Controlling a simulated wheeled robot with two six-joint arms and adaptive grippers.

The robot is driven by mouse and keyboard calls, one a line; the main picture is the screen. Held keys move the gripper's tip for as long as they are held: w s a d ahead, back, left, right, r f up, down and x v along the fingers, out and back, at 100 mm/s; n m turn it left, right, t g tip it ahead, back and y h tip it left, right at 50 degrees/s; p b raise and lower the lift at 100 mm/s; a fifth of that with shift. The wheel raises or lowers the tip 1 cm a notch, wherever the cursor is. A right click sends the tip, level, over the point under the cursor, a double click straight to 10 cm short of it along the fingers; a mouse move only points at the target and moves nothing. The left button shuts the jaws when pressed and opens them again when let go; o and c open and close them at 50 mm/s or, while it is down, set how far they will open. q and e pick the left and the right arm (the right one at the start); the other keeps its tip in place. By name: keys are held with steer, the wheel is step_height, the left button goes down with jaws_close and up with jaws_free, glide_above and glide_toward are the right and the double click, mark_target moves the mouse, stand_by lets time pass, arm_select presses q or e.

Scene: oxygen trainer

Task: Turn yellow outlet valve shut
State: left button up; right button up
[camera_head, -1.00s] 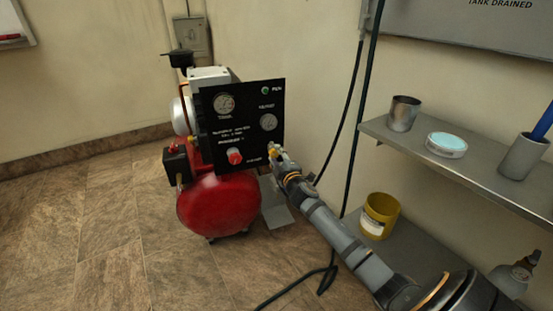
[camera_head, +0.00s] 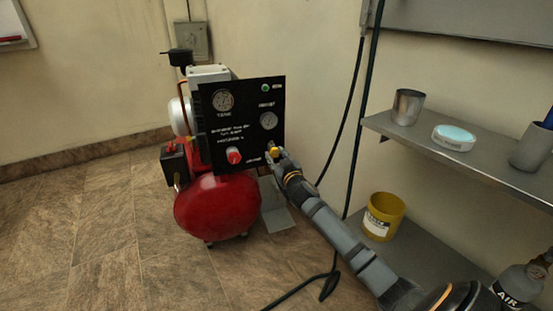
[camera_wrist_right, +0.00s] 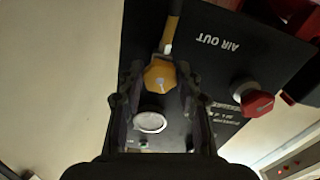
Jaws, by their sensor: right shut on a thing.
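The yellow outlet valve (camera_head: 273,154) sits at the lower right of the black panel (camera_head: 243,112) on the red compressor (camera_head: 217,207). In the right wrist view the yellow valve knob (camera_wrist_right: 160,75) lies between the fingers of my right gripper (camera_wrist_right: 158,82), below a yellow and metal fitting and beside the "AIR OUT" label. My right gripper (camera_head: 277,158) is shut on the valve; the fingers partly hide it in the head view. A red knob (camera_head: 233,155) is on the panel to the left of the valve. My left gripper is not in view.
Two gauges (camera_head: 223,100) and a green lamp (camera_head: 265,87) are on the panel. At the right, a shelf (camera_head: 400,138) holds a metal cup (camera_head: 408,107) and a white dish (camera_head: 453,138). A yellow container (camera_head: 383,216) stands on a lower shelf. A black cable hangs by the wall.

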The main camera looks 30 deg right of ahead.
steer(key=m, duration=0.2)
steer(key=m+b, duration=0.1)
steer(key=m, duration=0.2)
steer(key=shift+f+m, duration=0.2)
steer(key=shift+m, duration=0.1)
stand_by(0.5)
steer(key=o, duration=1.1)
steer(key=shift+r, duration=0.1)
steer(key=shift+o, duration=0.2)
steer(key=shift+s, duration=0.1)
steer(key=v, duration=1.2)
